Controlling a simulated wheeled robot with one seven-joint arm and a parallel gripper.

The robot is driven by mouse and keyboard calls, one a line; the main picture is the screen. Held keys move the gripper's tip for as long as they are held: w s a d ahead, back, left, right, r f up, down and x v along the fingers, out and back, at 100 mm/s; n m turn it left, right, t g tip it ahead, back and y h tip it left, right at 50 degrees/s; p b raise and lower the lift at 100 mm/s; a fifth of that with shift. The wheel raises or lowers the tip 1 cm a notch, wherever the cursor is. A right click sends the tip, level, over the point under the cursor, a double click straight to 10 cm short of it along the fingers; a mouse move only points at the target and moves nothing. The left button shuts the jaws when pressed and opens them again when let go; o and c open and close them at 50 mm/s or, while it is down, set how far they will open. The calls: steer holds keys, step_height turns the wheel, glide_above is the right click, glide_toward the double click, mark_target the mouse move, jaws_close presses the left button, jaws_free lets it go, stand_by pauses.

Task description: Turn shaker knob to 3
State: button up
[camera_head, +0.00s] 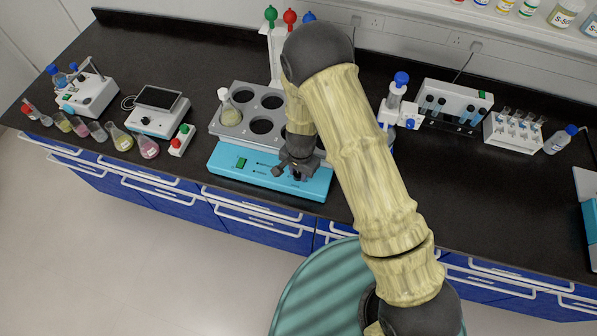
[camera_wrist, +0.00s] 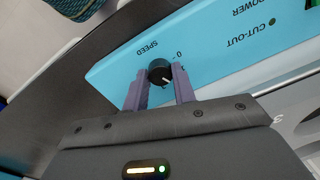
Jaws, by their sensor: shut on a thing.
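The shaker (camera_head: 225,165) has a light blue front panel and a grey top plate with round holes; one flask stands in its left hole. In the wrist view, the black speed knob (camera_wrist: 160,71) sits on the blue panel (camera_wrist: 215,50) beside the word SPEED, and a pale pointer line shows on it. Marks "0" and "1" show beside the knob; other numbers are hidden. My gripper (camera_wrist: 159,88) has its two purple fingers on either side of the knob, shut on it. In the head view my gripper (camera_head: 297,172) is at the right part of the panel and hides the knob.
A flask (camera_head: 230,115) stands on the shaker. A balance (camera_head: 155,112) and a small box with red and green buttons (camera_head: 182,140) are to the left. A tube rack (camera_head: 512,133) is at the right. The black bench front edge is clear right of the shaker.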

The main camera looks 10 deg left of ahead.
mark_target(298, 176)
steer(key=m, duration=0.4)
steer(key=shift+m, duration=0.3)
steer(key=m+p, duration=0.1)
steer(key=m, duration=0.3)
steer(key=shift+a+m+p, duration=0.1)
steer(key=shift+m+p, duration=0.2)
steer(key=shift+p, duration=0.1)
steer(key=o, duration=1)
steer(key=shift+r, duration=0.1)
steer(key=r, duration=0.5)
steer(key=r+b, duration=0.1)
steer(key=r, duration=1.1)
steer(key=shift+s+r, duration=0.15)
steer(key=shift+s, duration=0.25)
